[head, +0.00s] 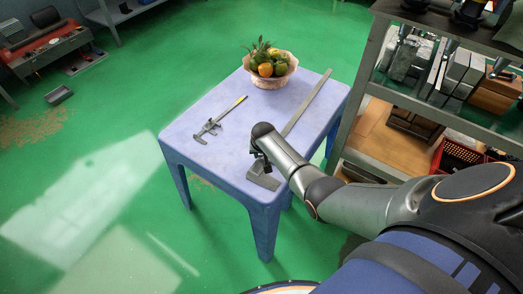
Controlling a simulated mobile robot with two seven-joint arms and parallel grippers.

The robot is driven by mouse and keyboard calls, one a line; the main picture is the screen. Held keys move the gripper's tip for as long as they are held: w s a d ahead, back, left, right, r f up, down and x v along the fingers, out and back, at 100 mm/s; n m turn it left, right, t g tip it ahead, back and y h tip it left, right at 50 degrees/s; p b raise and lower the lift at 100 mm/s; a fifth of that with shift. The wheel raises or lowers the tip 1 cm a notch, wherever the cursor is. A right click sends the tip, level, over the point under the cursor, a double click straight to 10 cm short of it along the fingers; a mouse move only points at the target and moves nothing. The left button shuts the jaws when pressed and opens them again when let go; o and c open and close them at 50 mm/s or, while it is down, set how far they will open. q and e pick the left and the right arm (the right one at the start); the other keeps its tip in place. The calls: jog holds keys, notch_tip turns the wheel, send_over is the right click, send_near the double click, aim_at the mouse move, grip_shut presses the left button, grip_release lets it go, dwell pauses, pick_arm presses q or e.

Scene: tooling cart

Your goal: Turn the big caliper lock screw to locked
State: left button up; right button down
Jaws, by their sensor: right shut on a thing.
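The big caliper (308,103) lies on the blue table, its long grey beam running toward the back right corner. Its wide jaw end is near the front edge. My right gripper (261,166) is down at this jaw end and shut on a part of the big caliper. My right wrist and forearm cover the middle of the caliper, so the lock screw and the fingertips cannot be made out clearly. A smaller caliper (215,123) lies apart on the left of the table. My left gripper is out of view.
The blue table (185,137) has free room between the two calipers. A fruit basket (270,79) stands at its back edge. A metal shelf (349,107) with tools and boxes stands close on the right. The green floor is open on the left.

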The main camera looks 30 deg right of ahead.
jog(key=m, duration=0.1)
jog(key=m+b, duration=0.1)
jog(key=m, duration=0.1)
jog(key=shift+w+a+f+g+h, duration=0.1)
jog(key=shift+w+a+g+h, duration=0.1)
jog(key=shift+g+h, duration=0.15)
jog(key=shift+m+g+h+b, duration=0.25)
jog(key=shift+m+h+b, duration=0.2)
jog(key=shift+m+b, duration=0.55)
jog(key=shift+a+m+g+b, duration=0.1)
jog(key=shift+m+g+b, duration=0.35)
jog(key=shift+m, duration=0.65)
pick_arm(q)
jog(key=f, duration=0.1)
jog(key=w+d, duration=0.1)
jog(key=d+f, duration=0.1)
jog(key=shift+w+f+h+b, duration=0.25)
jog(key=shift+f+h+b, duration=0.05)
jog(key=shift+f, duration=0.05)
pick_arm(e)
jog(key=shift+w+m, duration=0.1)
jog(key=shift+m, duration=0.3)
jog(key=c, duration=0.8)
grip_release()
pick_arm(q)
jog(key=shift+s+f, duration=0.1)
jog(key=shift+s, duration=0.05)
pick_arm(e)
jog(key=shift+o, duration=0.3)
